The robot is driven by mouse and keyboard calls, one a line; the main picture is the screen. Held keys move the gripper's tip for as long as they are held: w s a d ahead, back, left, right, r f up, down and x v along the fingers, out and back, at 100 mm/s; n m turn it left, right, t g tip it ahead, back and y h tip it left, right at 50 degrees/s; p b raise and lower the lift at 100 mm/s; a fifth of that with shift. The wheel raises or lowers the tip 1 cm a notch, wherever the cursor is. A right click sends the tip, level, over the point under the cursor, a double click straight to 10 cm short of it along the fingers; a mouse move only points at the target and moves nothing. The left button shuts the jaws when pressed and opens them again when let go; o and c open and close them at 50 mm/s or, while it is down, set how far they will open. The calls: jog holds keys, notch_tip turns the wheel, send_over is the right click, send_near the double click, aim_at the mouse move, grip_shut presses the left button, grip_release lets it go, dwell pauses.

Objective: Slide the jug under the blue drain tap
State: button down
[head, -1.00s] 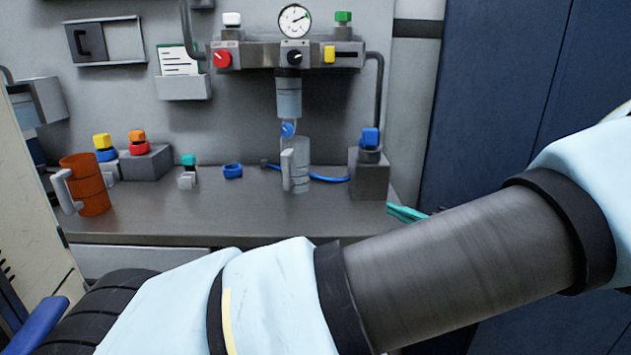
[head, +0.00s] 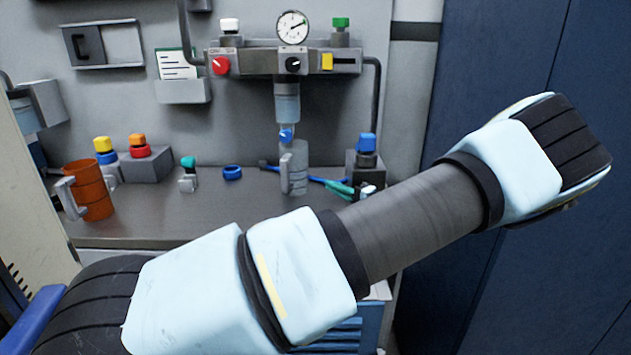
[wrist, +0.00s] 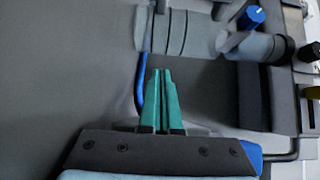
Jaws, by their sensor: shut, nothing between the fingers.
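The clear grey jug (head: 297,170) stands upright on the bench, with its handle on the left. The blue drain tap (head: 286,135) sits just above the jug's top in the head view, below the filter bowl (head: 287,103). How well they line up in depth is hard to tell. My gripper (head: 332,184) is low over the bench, right of the jug. In the wrist view its green fingers (wrist: 161,75) are shut and empty, pointing at the jug's side (wrist: 170,32) with a small gap. The tap's blue knob (wrist: 250,17) shows there too.
A blue hose (head: 315,179) lies behind my fingers. A grey block with a blue cap (head: 366,143) stands close on the right. A blue ring (head: 232,172), a teal-capped fitting (head: 188,170) and an orange mug (head: 92,189) are farther left. The front bench is clear.

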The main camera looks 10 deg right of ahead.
aim_at(303, 183)
jog(key=a, duration=0.1)
jog(key=w+a+p, duration=0.1)
jog(key=a, duration=0.1)
jog(key=shift+w+a+r, duration=0.1)
jog(key=shift+w+a, duration=0.2)
jog(key=shift+w, duration=0.1)
jog(key=shift+w+a+p, duration=0.15)
jog(key=shift+a+p, duration=0.2)
jog(key=shift+a, duration=0.2)
jog(key=shift+a, duration=0.15)
jog(key=shift+w+a+b, duration=0.15)
jog(key=shift+a, duration=0.35)
jog(key=shift+w+a+b, duration=0.15)
jog(key=shift+a, duration=0.35)
